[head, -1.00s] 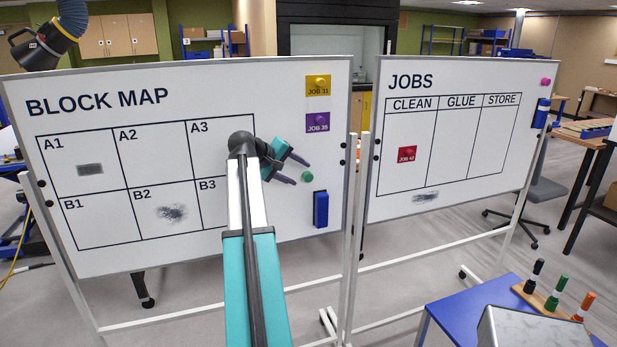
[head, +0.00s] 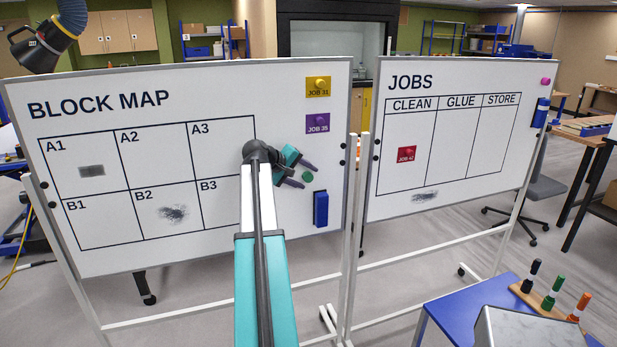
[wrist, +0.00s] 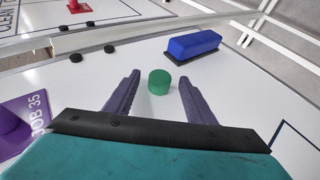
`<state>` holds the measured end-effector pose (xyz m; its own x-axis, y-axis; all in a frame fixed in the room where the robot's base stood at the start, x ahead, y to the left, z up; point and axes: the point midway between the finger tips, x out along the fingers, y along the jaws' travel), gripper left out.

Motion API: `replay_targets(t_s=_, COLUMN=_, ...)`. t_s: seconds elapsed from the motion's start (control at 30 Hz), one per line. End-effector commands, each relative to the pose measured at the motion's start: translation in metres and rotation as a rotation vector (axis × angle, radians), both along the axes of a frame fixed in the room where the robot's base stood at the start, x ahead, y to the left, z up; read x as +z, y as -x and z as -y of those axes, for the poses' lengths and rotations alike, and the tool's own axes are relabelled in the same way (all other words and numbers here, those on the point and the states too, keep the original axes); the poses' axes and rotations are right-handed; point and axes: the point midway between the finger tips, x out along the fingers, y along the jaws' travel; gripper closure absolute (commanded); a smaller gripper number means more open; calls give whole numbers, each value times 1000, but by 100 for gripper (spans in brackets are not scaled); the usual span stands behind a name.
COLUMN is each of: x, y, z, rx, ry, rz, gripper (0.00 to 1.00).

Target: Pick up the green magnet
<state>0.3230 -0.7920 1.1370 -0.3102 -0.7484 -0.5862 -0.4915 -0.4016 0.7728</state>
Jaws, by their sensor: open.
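The green magnet (head: 307,176) is a small round disc on the block map whiteboard (head: 280,90), above the blue eraser. In the wrist view the green magnet (wrist: 159,82) stands on the white board surface, between and slightly beyond the line of my fingertips. My gripper (head: 307,174) is open, with one finger on each side of the magnet's direction. In the wrist view my gripper (wrist: 160,78) shows two dark purple fingers spread apart with nothing held. I cannot tell exactly how far the fingertips are from the board.
The blue eraser (head: 321,208) is on the board just below the magnet; it also shows in the wrist view (wrist: 194,44). A purple card, JOB 35 (head: 317,123), and a yellow card, JOB 31 (head: 318,87), are above. The jobs board (head: 500,170) stands to the right.

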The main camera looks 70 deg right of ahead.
Motion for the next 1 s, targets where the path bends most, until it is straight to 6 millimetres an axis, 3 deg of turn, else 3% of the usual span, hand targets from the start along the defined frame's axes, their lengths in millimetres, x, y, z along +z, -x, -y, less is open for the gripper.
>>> replay_targets(t_s=0.3, x=0, y=0, z=0, rx=0, ry=0, rz=0, gripper=50)
replay_targets(t_s=0.57, x=0, y=0, z=0, rx=0, ry=0, rz=0, gripper=94)
replay_targets(t_s=1.0, x=2, y=1, z=-1, rx=0, ry=0, rz=0, gripper=94)
